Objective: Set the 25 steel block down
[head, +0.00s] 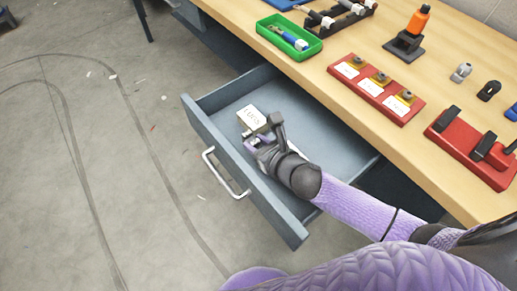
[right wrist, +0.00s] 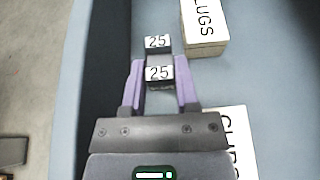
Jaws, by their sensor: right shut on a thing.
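My right gripper (right wrist: 159,80) is inside the open drawer (head: 335,137), its purple fingers closed on the sides of a small dark steel block with a white top marked 25 (right wrist: 160,74). A second block marked 25 (right wrist: 157,42) stands just ahead of the held one, close to the drawer's wall. I cannot tell whether the held block touches the drawer floor. In the head view, my right gripper (head: 258,142) reaches down near the drawer's front, and its hand mostly hides the blocks. My left gripper is not in view.
A box labelled LUGS, its label perhaps cut off (right wrist: 204,30), stands right of the blocks in the wrist view. Another labelled box (right wrist: 226,125) is partly hidden by my gripper. The drawer floor's right part is clear. The wooden bench (head: 350,45) overhangs the drawer's back.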

